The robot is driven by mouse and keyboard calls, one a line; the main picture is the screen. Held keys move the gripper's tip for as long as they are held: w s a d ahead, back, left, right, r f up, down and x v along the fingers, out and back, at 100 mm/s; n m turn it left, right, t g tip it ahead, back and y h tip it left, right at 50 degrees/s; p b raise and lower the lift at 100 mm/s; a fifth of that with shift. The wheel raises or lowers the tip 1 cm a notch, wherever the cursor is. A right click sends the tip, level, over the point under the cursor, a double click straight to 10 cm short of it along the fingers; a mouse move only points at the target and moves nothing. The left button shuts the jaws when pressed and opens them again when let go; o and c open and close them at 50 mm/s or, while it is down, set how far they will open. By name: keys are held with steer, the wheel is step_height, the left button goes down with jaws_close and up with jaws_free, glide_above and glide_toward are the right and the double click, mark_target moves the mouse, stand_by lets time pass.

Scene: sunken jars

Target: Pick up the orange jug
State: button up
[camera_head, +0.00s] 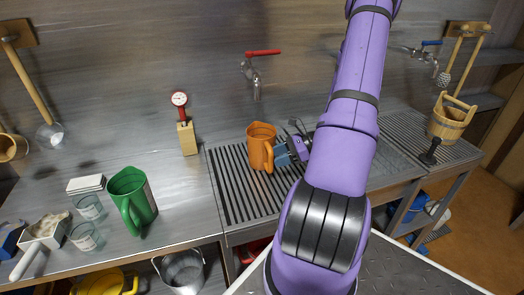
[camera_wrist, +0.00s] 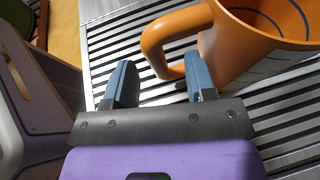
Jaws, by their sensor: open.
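The orange jug (camera_head: 260,147) stands upright on the ribbed drainboard, with its handle towards the right front in the head view. In the wrist view the jug (camera_wrist: 245,50) fills the upper right, and its handle (camera_wrist: 150,42) curves out to the left. My gripper (camera_wrist: 160,82) is open, its two blue fingers spread apart just short of the handle. The right finger is close to the jug's lower handle end; I cannot tell whether they touch. In the head view my gripper (camera_head: 289,153) is right beside the jug's right side, partly hidden by my arm.
A green jug (camera_head: 132,200) and two glasses (camera_head: 85,237) stand on the counter at left. A red-handled tap (camera_head: 254,75) projects from the wall above. The drainboard's front left is clear.

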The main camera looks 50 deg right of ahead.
steer(key=x, duration=0.5)
steer(key=shift+s+a+r, duration=0.15)
jaws_close()
